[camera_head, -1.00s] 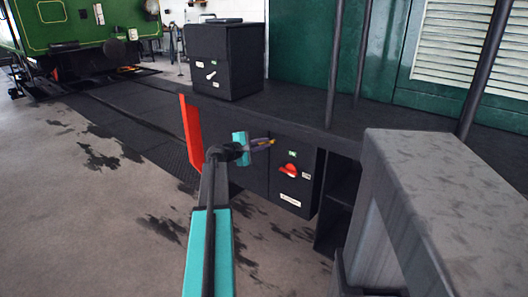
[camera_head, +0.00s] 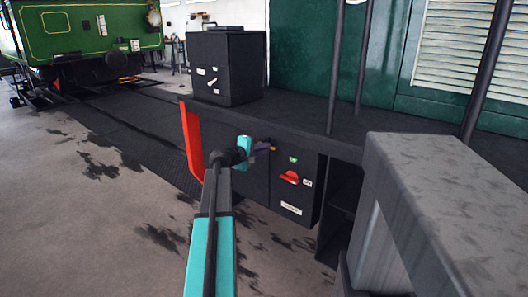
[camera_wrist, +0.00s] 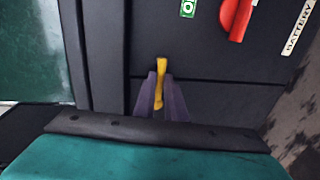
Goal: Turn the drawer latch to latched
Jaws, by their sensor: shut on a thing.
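A narrow yellow lever (camera_wrist: 160,80), which looks like the drawer latch, stands out on the dark cabinet front (camera_wrist: 215,105) in the wrist view. It points up and down in that picture and lies across the seam between two panels. My gripper (camera_wrist: 160,100) has its purple fingers shut on the lever's lower part, hiding that part. In the head view my gripper (camera_head: 263,147) is at the cabinet's upper left, and only a small yellow bit shows at its tips. I cannot read the latch's set position.
A red rotary switch (camera_head: 290,177) sits right of my gripper on the same cabinet. A black box (camera_head: 225,65) stands on the deck above. A red upright panel (camera_head: 192,138) is close left of my arm. A grey block (camera_head: 440,190) fills the right foreground.

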